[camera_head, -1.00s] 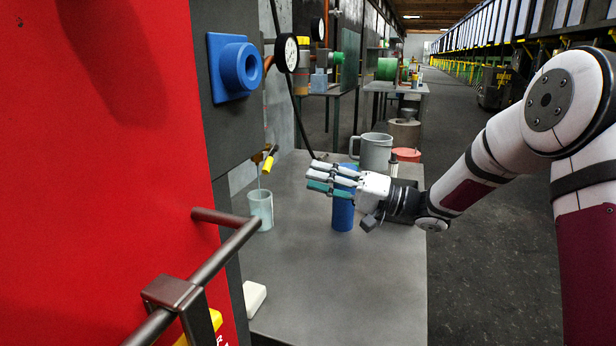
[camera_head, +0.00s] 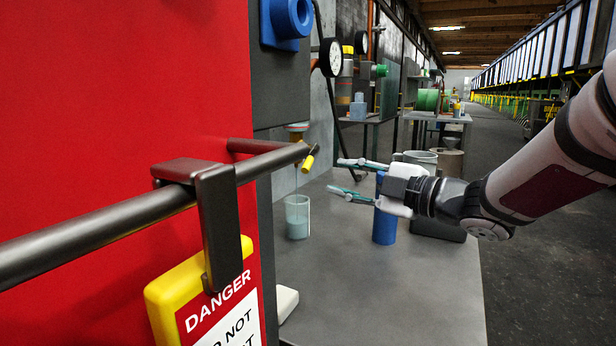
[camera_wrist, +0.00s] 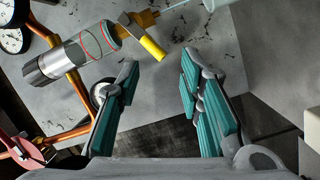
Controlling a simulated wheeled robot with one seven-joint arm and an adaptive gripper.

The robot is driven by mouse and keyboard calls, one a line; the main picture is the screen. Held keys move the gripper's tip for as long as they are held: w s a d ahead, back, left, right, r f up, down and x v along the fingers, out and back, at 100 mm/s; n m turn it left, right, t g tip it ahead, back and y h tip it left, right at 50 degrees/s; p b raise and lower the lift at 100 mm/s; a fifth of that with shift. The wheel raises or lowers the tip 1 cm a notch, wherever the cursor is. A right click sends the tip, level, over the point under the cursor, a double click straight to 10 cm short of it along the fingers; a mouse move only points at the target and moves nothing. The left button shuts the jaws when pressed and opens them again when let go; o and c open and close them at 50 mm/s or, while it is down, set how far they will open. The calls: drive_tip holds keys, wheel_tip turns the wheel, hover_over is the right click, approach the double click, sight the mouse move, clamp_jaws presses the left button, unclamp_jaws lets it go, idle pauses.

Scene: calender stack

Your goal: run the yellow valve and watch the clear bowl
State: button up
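The yellow valve handle (camera_head: 309,161) hangs tilted below a small brass fitting on the wall, just past the end of the dark rail. In the wrist view the yellow handle (camera_wrist: 152,48) lies ahead of my fingertips, slightly left of centre. The clear bowl (camera_head: 297,226) looks like a tall clear cup; it stands on the grey table below the valve, with pale contents in its lower part. My gripper (camera_head: 336,176) is to the right of the valve, apart from it. Its teal-padded fingers (camera_wrist: 160,78) are spread and empty.
A dark rail (camera_head: 100,220) on the red panel crosses the near left. A gauge (camera_head: 331,57) and copper pipe are above the valve. The table's front middle is clear.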

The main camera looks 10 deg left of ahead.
sight(308, 159)
drive_tip(key=w+a+n+b, duration=0.1)
drive_tip(key=w+a+n, duration=0.1)
drive_tip(key=n, duration=0.1)
drive_tip(key=w+a+n+t+h+b, duration=0.1)
drive_tip(key=w+a+n+b, duration=0.1)
drive_tip(key=a, duration=0.1)
drive_tip(key=w+a+r+n+t+b, duration=0.1)
drive_tip(key=w+a+n+b, duration=0.1)
drive_tip(key=a+n, duration=0.1)
drive_tip(key=shift+w+a+n+h, duration=0.15)
drive_tip(key=shift+a+n+h, duration=0.05)
drive_tip(key=shift+n+h, duration=0.1)
idle(0.5)
